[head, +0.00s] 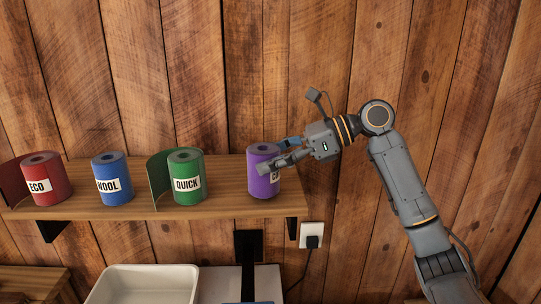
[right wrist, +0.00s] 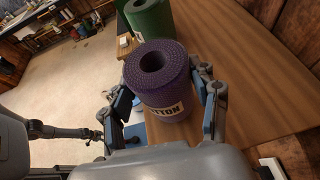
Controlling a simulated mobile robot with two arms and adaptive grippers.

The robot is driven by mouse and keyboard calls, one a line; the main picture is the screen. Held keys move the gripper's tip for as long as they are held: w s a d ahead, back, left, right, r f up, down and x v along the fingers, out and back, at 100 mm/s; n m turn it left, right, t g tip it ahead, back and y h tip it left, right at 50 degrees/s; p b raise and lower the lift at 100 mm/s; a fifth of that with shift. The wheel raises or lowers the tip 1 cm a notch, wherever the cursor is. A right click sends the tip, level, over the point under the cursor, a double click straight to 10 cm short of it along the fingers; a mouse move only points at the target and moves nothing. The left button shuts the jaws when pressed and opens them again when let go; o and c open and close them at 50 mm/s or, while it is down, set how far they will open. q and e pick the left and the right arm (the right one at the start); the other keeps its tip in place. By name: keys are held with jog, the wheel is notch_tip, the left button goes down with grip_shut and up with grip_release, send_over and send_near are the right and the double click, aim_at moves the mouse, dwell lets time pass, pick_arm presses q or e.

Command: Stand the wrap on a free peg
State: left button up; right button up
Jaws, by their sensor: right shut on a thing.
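A purple roll of wrap (head: 263,172) stands upright at the right end of the wooden shelf. In the right wrist view the purple wrap (right wrist: 158,75) shows its hollow core and a pale label ending in "TTON". My right gripper (head: 274,163) reaches in from the right and is shut on the purple wrap, one finger on each side (right wrist: 165,98). Whether the wrap's base touches the shelf is hard to tell. No free peg can be made out. My left gripper cannot be made out.
On the shelf (head: 232,172) stand a green wrap (head: 187,178), a blue wrap (head: 113,180) and a red wrap (head: 42,180), with open shelf between green and purple. Below are a white tray (head: 145,270) and a wall socket (head: 311,229). A plank wall stands behind.

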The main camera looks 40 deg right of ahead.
jog(key=shift+f+b, duration=0.35)
jog(key=shift+f, duration=0.25)
dwell(0.4)
jog(key=o, duration=0.9)
jog(key=v, duration=1.1)
jog(key=shift+p, duration=0.45)
jog(key=shift+f, duration=0.15)
